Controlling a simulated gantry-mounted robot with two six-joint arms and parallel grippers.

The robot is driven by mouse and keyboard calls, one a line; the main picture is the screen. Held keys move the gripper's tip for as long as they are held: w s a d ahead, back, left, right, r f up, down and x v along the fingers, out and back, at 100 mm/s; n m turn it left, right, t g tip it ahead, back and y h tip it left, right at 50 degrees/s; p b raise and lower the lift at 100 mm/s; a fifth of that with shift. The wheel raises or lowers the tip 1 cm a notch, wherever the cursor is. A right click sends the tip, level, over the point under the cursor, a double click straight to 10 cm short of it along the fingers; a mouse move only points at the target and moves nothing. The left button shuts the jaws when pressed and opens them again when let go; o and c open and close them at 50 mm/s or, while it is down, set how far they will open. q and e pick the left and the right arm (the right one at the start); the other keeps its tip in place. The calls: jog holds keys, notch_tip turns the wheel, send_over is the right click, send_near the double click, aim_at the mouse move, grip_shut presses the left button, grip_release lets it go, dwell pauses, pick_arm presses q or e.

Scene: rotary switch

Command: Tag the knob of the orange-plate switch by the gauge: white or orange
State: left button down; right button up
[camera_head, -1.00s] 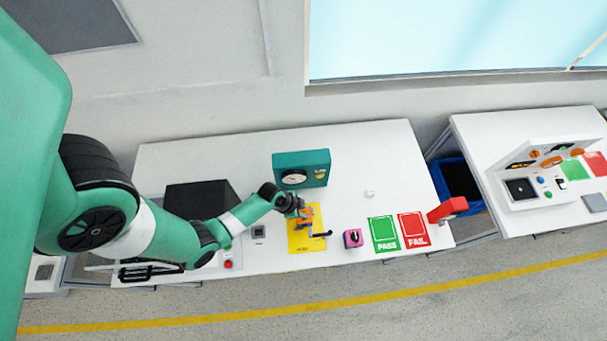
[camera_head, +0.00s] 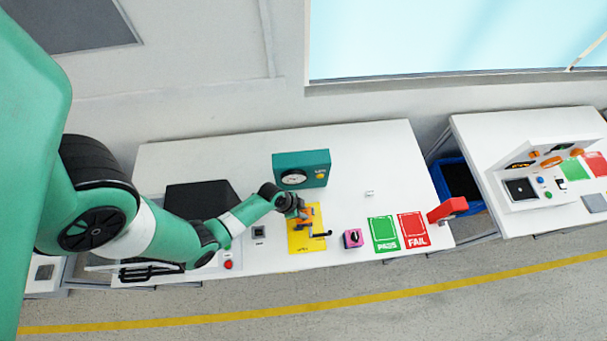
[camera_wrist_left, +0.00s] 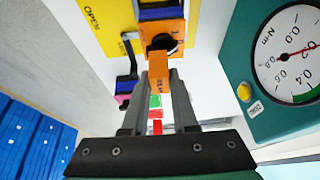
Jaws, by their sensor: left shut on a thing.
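My left gripper (camera_head: 302,207) is over the yellow plate (camera_head: 306,242), in front of the gauge. In the left wrist view my left gripper (camera_wrist_left: 160,80) is shut on the orange-plate switch (camera_wrist_left: 158,62), with a finger on each side of its orange body. The switch's knob (camera_wrist_left: 163,43) looks black there and sits just beyond the fingertips. The teal gauge (camera_head: 315,179) stands at the back of the table; its dial (camera_wrist_left: 291,53) shows large in the wrist view, needle pointing right. Contact between switch and yellow plate is unclear. My right gripper is not in view.
A pink switch (camera_head: 353,238), a green PASS mat (camera_head: 383,233) and a red FAIL mat (camera_head: 413,229) lie to the right. A small white piece (camera_head: 369,194) lies behind the mats.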

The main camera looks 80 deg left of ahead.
pick_arm(q)
jog(key=shift+f+b, duration=1.05)
jog(key=shift+f, duration=0.1)
jog(key=c, duration=0.6)
grip_release()
jog(key=shift+r, duration=0.1)
jog(key=p+v, duration=0.6)
jog(key=v, duration=0.1)
jog(key=shift+s+r+p, duration=0.15)
jog(key=shift+r+p, duration=0.1)
jog(key=shift+p, duration=0.1)
